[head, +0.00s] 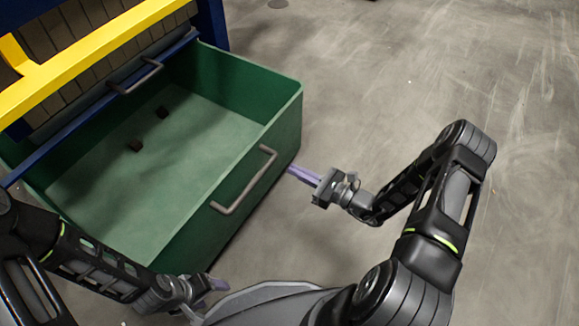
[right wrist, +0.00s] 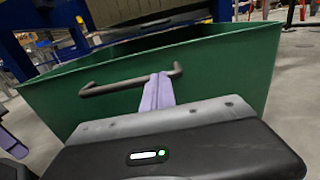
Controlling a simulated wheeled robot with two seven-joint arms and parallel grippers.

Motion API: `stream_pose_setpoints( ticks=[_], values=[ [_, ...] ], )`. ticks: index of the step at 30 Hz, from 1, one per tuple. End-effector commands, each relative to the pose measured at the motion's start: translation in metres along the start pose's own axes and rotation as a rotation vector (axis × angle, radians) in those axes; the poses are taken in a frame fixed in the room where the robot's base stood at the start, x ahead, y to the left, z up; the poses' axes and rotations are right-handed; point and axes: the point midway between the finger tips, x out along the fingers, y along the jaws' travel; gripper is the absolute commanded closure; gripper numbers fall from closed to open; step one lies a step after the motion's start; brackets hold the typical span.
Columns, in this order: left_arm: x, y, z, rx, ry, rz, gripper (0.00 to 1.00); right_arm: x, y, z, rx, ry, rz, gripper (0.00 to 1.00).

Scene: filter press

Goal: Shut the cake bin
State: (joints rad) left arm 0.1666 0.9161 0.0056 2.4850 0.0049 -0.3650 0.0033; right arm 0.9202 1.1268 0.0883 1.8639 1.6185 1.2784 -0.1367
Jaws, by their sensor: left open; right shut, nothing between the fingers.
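My left gripper (head: 217,284) is open, low before the bin's near front corner.
The press has a yellow rail (head: 90,58) and a blue beam (head: 75,125) above the bin's back. A second grey handle (head: 136,78) sits by that beam. Bare concrete floor (head: 400,70) lies free to the right of the bin.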

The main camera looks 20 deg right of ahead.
Motion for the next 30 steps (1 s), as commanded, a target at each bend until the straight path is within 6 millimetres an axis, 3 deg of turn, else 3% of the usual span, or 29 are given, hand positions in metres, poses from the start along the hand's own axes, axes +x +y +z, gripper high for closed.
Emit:
stream_pose_setpoints(
  ticks=[18, 24, 30],
  values=[
    [0.035, -0.011, -0.004, -0.003, 0.018, -0.001, 0.35, 0.11, 0.001, -0.003, -0.001, -0.002, 0.003, 1.0],
    [0.04, -0.012, -0.005, -0.003, 0.021, -0.001, 0.35, 0.125, 0.001, -0.001, 0.0, 0.0, 0.002, 1.0],
    [0.039, -0.012, -0.005, -0.003, 0.021, -0.001, 0.35, 0.127, 0.001, 0.0, 0.001, 0.0, 0.001, 1.0]
  ],
)
